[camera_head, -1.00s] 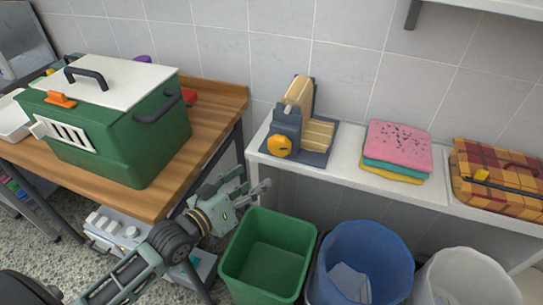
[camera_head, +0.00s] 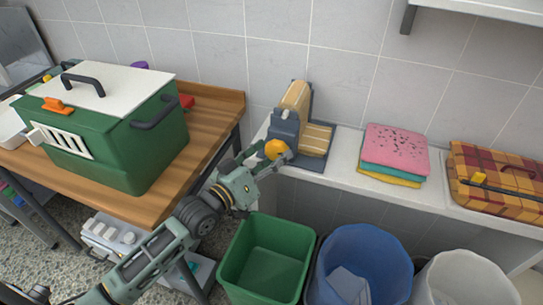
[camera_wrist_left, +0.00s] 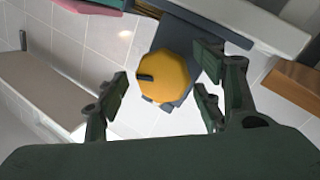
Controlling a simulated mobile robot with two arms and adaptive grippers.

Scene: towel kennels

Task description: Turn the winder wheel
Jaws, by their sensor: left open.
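The winder (camera_head: 302,125) stands on the white shelf, a blue-grey frame with a tan roll and slatted bed. Its yellow wheel (camera_head: 275,149) faces the front left. In the left wrist view the wheel (camera_wrist_left: 167,77) is a yellow disc with a dark mark near its left edge. My left gripper (camera_head: 268,157) is at the wheel in the head view and partly covers it. In the left wrist view my left gripper (camera_wrist_left: 163,92) is open, with fingers on both sides of the wheel; contact cannot be told. My right gripper is not in view.
Folded towels (camera_head: 394,154) and a plaid basket (camera_head: 497,181) sit right of the winder on the shelf (camera_head: 345,174). Green (camera_head: 230,276), blue (camera_head: 390,242) and white (camera_head: 488,268) bins stand below. A green kennel (camera_head: 125,155) is on the wooden table (camera_head: 220,104) at left.

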